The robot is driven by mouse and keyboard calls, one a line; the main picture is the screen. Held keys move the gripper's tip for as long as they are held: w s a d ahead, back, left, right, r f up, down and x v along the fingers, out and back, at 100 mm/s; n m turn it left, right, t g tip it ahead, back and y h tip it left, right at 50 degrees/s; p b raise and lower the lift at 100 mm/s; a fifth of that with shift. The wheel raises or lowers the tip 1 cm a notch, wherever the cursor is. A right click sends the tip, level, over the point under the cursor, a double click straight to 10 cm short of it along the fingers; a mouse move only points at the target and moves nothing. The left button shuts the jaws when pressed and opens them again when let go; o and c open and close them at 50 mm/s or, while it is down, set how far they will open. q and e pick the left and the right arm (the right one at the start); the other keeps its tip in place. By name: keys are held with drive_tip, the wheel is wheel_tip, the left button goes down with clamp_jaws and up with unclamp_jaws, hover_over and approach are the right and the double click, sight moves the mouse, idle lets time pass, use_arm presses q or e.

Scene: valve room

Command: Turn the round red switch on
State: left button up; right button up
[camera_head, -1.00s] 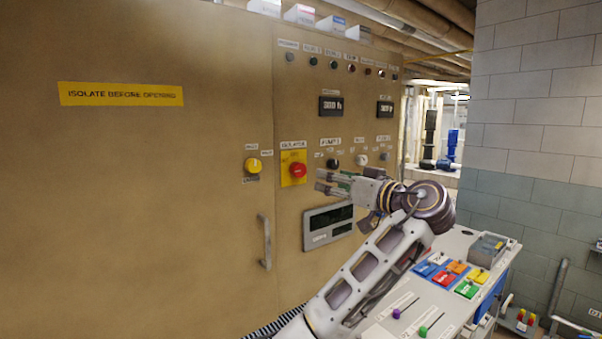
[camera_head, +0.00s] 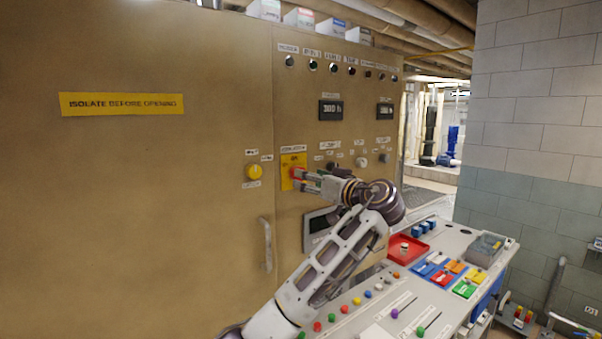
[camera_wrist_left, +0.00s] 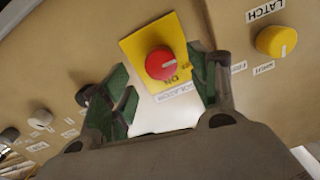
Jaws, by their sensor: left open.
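The round red switch (camera_head: 297,173) sits on a yellow plate (camera_head: 287,162) on the tan cabinet front, partly covered by my gripper in the head view. The left wrist view shows the red knob (camera_wrist_left: 160,64) whole, with a pale mark on its face and the word ON printed beside it on the yellow plate (camera_wrist_left: 138,45). My left gripper (camera_head: 307,181) is open at the switch. In the left wrist view its green-padded fingers (camera_wrist_left: 163,88) stand either side of the knob, with visible gaps. I cannot tell how far the fingertips are from the panel. My right gripper is out of view.
A yellow knob (camera_head: 254,172) is left of the switch, and a door handle (camera_head: 266,245) is below. Dark and pale knobs (camera_head: 361,162) are to the right. A console (camera_head: 440,300) with coloured controls and a red tray (camera_head: 424,246) stands below right.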

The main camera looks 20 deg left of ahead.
use_arm(q)
drive_tip(key=shift+p+x, duration=0.7)
drive_tip(key=shift+x, duration=1.8)
drive_tip(key=c, duration=1)
